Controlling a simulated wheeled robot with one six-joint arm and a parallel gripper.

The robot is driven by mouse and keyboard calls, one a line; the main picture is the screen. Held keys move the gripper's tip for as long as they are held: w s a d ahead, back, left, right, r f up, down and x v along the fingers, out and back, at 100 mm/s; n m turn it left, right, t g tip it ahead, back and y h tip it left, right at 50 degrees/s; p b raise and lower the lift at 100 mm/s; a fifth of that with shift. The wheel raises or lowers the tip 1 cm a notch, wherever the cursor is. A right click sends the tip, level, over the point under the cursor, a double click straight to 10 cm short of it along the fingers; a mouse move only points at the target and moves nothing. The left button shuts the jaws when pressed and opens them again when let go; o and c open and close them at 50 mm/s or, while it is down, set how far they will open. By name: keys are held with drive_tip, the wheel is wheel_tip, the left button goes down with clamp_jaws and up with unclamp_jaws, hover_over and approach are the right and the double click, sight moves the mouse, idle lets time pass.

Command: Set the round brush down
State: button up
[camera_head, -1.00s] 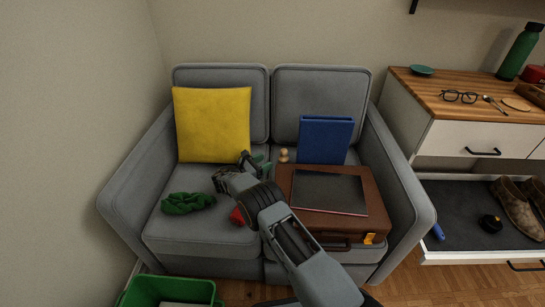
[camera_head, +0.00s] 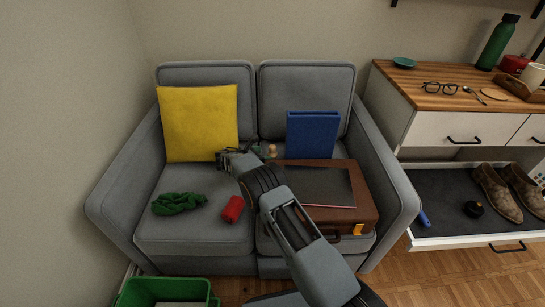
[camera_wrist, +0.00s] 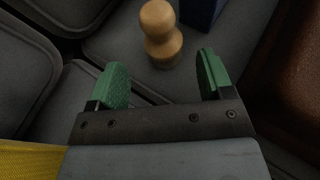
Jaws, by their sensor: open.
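The round brush appears to be the wooden knob-shaped piece (camera_wrist: 160,30), standing upright on the grey sofa seat (camera_head: 190,237). Its lower end looks darker and is hard to make out. In the head view it is small (camera_head: 271,149), in front of the blue book and partly hidden by my gripper. My gripper (camera_wrist: 162,65) is open, with its two green finger pads on either side of the brush's line. The brush is just beyond the fingertips, and neither pad visibly touches it. The gripper also shows in the head view (camera_head: 264,153).
A brown briefcase (camera_head: 350,215) with a dark flat folder on it lies to the right. A blue book (camera_head: 312,135) leans on the backrest. A yellow cushion (camera_head: 198,123), green cloth (camera_head: 178,203) and red can (camera_head: 232,209) are on the left. A green bin (camera_head: 165,290) stands in front.

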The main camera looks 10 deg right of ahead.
sight(270, 154)
drive_tip(key=shift+b+x, duration=1.2)
drive_tip(key=shift+x, duration=1.3)
drive_tip(key=shift+d, duration=0.5)
drive_tip(key=c, duration=1.1)
